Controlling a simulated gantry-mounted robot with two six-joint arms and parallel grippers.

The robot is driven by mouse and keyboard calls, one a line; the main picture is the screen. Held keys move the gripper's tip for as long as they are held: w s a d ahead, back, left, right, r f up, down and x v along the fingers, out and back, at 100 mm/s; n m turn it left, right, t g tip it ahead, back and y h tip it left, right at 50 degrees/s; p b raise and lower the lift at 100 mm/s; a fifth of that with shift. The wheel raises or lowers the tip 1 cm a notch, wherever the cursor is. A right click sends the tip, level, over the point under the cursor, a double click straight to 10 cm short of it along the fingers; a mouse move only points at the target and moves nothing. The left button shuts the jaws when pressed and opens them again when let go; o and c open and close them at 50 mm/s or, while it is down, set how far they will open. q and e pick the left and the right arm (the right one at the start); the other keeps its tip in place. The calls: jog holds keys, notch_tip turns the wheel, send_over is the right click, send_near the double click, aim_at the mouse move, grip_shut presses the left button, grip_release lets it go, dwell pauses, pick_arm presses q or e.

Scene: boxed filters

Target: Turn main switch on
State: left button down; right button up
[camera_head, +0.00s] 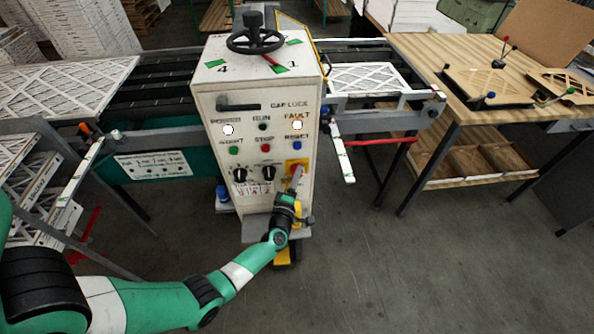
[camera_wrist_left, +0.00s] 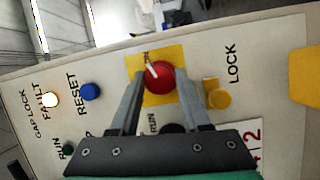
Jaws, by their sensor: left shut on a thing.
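The control cabinet (camera_head: 215,160) stands in the middle of the head view with its panel facing me. The main switch is a red rotary knob on a yellow plate at the panel's lower right; the plate (camera_head: 304,163) is partly covered by my gripper. In the left wrist view the red knob (camera_wrist_left: 158,79) shows a pale pointer mark at its upper left. My left gripper (camera_head: 292,188) reaches up to the switch from below. Its two fingers (camera_wrist_left: 160,74) stand on either side of the knob, shut on it. My right gripper is in no view.
The POWER lamp (camera_head: 228,130) and FAULT lamp (camera_head: 297,125) glow white. A blue RESET button (camera_head: 297,145), a red STOP button (camera_head: 265,148) and two black knobs are close by. A yellow lock (camera_wrist_left: 218,95) sits right of the switch in the wrist view.

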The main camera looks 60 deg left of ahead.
pick_arm(q)
jog(key=shift+m+p, duration=0.3)
jog(key=shift+p, duration=0.05)
jog(key=shift+c, duration=1.8)
grip_release()
jog(key=p+v, duration=0.3)
jog(key=v, duration=0.8)
jog(key=shift+s+d+r, duration=0.2)
jog(key=shift+d, duration=0.1)
